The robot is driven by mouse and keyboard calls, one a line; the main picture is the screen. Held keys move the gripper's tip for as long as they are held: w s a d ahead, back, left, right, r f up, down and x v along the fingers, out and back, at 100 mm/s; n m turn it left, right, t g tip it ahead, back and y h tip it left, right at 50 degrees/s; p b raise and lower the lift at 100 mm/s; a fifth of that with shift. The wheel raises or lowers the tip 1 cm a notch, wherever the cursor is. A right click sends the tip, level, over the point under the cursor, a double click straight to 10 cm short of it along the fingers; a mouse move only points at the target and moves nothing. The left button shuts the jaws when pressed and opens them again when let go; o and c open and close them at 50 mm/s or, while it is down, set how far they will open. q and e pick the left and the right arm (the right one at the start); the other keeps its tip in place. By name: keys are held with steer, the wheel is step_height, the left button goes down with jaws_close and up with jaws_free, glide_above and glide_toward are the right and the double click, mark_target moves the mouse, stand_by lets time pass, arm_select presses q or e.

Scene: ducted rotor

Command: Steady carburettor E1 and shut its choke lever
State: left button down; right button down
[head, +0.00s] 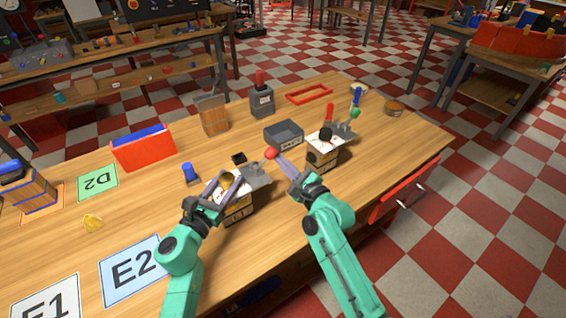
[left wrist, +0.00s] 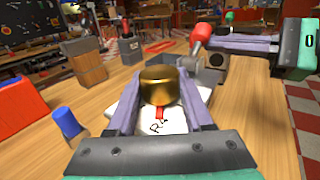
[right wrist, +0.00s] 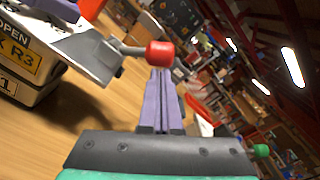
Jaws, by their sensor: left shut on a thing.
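Carburettor E1 (head: 238,212) stands on the wooden table, a boxy body with a pale top, a yellow label and a grey part on its right. My left gripper (head: 227,180) is shut on its brass cylinder (left wrist: 160,86), with a finger on either side. The choke lever's red ball knob (head: 270,153) sticks out beyond the grey part; it also shows in the right wrist view (right wrist: 160,54). My right gripper (right wrist: 161,75) is shut, its fingers pressed together with nothing between them. Its tips are at the knob; whether they touch I cannot tell.
A second, similar carburettor (head: 322,155) stands to the right. Behind are a grey bin (head: 284,132), a grey block with a red top (head: 262,100) and a wooden box (head: 213,118). A blue peg (head: 190,174) stands left of E1. The table's front left holds flat cards (head: 133,268).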

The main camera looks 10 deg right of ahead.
mark_target(271, 152)
steer(key=shift+a+r, duration=0.2)
steer(key=shift+r, duration=0.25)
arm_select(q)
steer(key=shift+f, duration=0.1)
arm_select(e)
steer(key=shift+s+a+r+n, duration=0.2)
steer(key=shift+r+n, duration=0.2)
steer(key=shift+n, duration=0.2)
steer(key=shift+s+a+r+n, duration=0.1)
steer(key=shift+a+r+n, duration=0.1)
steer(key=shift+r+n, duration=0.3)
steer(key=shift+s+a+r+n, duration=0.1)
steer(key=shift+a+r+n, duration=0.1)
steer(key=shift+a+n, duration=0.2)
steer(key=shift+s+a+r+n, duration=0.2)
steer(key=shift+a+n, duration=0.1)
steer(key=shift+n, duration=0.4)
steer(key=shift+s+a+r+n, duration=0.15)
steer(key=shift+a+r+n, duration=0.15)
steer(key=shift+n, duration=0.4)
steer(key=shift+s+a+r+n, duration=0.15)
steer(key=shift+a+n, duration=0.2)
steer(key=shift+n, duration=0.35)
